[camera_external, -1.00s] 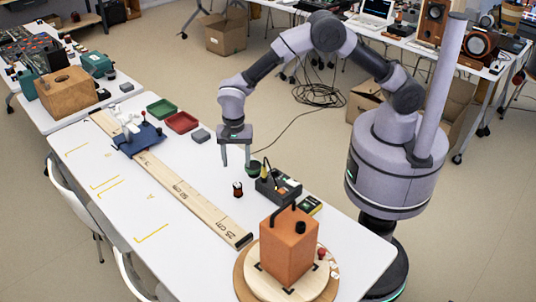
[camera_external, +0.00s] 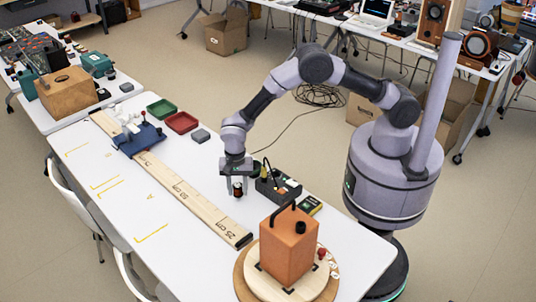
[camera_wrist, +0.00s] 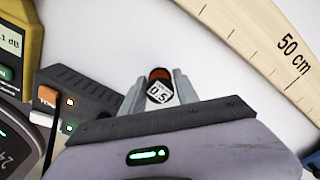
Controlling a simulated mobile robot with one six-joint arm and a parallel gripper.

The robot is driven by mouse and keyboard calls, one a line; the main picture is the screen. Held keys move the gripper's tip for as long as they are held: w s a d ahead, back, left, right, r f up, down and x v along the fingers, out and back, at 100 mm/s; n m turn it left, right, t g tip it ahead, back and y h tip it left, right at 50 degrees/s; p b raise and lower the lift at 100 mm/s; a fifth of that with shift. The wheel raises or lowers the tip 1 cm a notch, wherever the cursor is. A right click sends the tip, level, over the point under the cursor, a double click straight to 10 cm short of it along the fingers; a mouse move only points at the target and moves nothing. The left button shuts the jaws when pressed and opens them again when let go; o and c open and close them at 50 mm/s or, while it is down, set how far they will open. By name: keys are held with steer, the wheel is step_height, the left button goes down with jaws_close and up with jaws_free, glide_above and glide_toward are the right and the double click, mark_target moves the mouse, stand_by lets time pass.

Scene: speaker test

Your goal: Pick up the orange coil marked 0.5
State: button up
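The orange coil marked 0.5 (camera_wrist: 159,91) stands upright on the white table between the fingers of my gripper (camera_wrist: 160,82). Its black and white label reads 0.5 in the wrist view, and an orange-red part shows beyond it. In the external view my gripper (camera_external: 238,189) points down around the coil (camera_external: 238,190). The coil's lower part is small and dark in the external view.
A dark device with a cable (camera_external: 278,186) and a yellow meter (camera_external: 309,205) stand close to the right. A wooden ruler (camera_external: 190,201) lies to the left. An orange box (camera_external: 288,245) stands nearer the camera. Red (camera_external: 181,122) and green trays lie farther back.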

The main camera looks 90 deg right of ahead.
jaws_close()
steer(key=shift+r, duration=0.1)
